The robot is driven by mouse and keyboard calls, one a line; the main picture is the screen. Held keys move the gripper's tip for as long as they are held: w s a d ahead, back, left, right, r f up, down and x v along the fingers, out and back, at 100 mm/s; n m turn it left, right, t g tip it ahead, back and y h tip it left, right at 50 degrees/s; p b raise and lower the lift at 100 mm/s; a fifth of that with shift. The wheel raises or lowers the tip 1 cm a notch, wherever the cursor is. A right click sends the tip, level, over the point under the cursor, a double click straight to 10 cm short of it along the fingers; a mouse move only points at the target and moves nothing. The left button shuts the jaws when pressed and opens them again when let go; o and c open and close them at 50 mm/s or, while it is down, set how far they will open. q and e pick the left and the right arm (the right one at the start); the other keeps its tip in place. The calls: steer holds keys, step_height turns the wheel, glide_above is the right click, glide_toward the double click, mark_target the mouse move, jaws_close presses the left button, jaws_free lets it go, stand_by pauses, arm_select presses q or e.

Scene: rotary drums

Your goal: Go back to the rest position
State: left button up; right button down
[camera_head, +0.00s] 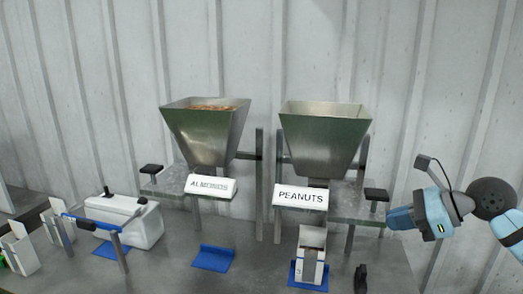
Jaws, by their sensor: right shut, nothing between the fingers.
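My right gripper (398,218) is at the right side of the head view, at the end of my light-blue and grey arm. It points left, beside the black-topped lever at the peanut drum's right, and is shut with nothing held. Its fingertips are small and hard to make out. My left gripper is not in view.
Two metal hoppers stand at the back, the left (206,137) above an ALMONDS sign (211,186), the right (322,138) above a PEANUTS sign (300,196). A white container (312,262) stands on a blue holder below the right one. A white box (127,221) is left.

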steer(key=s+a+f+m+y, duration=0.4)
steer(key=a+f+m+y, duration=0.1)
steer(key=a+m+y, duration=0.15)
steer(key=s+f+m+t+h+p, duration=0.1)
steer(key=s+f+m+t+h, duration=0.25)
steer(key=f+m, duration=0.6)
steer(key=s+d+f+m+t+h+p, duration=0.1)
steer(key=s+f+m+t+h, duration=0.4)
steer(key=m, duration=0.8)
steer(key=s+f+m+t+h+p, duration=0.1)
steer(key=f+m+t+h, duration=0.15)
steer(key=f+m, duration=0.75)
steer(key=s+a+f+m+g+h, duration=0.2)
steer(key=s+f+m+g, duration=0.3)
steer(key=s+f, duration=0.5)
steer(key=s+m, duration=0.1)
steer(key=m, duration=0.1)
steer(key=shift+s+f+m+g, duration=0.2)
steer(key=shift+s+m+g, duration=0.05)
steer(key=shift+m+g, duration=0.15)
